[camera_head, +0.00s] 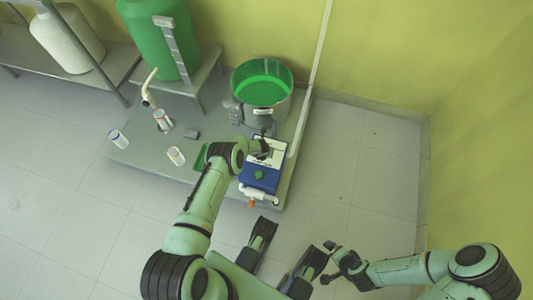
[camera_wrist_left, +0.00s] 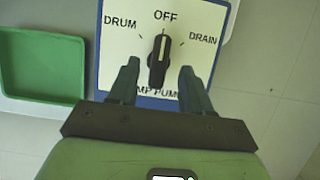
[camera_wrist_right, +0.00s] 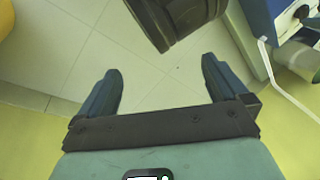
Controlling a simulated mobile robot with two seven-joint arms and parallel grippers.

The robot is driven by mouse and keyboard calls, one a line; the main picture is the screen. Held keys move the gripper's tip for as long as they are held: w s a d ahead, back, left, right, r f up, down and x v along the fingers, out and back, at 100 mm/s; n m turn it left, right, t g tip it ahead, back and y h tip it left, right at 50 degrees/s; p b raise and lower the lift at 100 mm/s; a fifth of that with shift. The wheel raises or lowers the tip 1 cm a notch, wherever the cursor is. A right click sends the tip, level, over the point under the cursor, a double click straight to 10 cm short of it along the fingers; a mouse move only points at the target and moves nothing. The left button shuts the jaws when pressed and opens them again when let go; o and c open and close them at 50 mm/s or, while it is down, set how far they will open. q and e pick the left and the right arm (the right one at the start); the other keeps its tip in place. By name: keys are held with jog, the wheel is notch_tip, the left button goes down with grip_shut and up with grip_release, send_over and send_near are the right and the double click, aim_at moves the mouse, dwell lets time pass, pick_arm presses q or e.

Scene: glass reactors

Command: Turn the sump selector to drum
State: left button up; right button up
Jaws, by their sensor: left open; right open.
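The sump selector (camera_wrist_left: 158,62) is a black knob on a white, blue-edged panel (camera_wrist_left: 118,65), seen in the left wrist view. The panel reads DRUM at the left, OFF at the top and DRAIN at the right. The knob's white line points up at OFF. My left gripper (camera_wrist_left: 158,82) is open, with one finger on each side of the knob's lower part; I cannot tell whether they touch it. In the head view my left gripper (camera_head: 262,147) is over the blue pump box (camera_head: 258,178). My right gripper (camera_wrist_right: 160,85) is open and empty, away from the panel.
A green tray (camera_wrist_left: 42,68) lies left of the panel. A metal pot with green contents (camera_head: 263,88) stands behind the pump box. Two small beakers (camera_head: 176,156) (camera_head: 118,139) and a green drum (camera_head: 160,35) are to the left. The floor at right is clear.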

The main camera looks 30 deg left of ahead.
pick_arm(q)
jog(key=b+x, duration=0.2)
jog(key=x, duration=0.1)
pick_arm(e)
jog(key=shift+h, duration=0.3)
jog(key=f, duration=0.1)
jog(key=d+f, duration=0.1)
jog(key=w+f, duration=0.1)
jog(key=shift+w+d+f, duration=0.1)
jog(key=shift+d+f, duration=0.15)
jog(key=shift+d, duration=0.1)
pick_arm(q)
grip_shut()
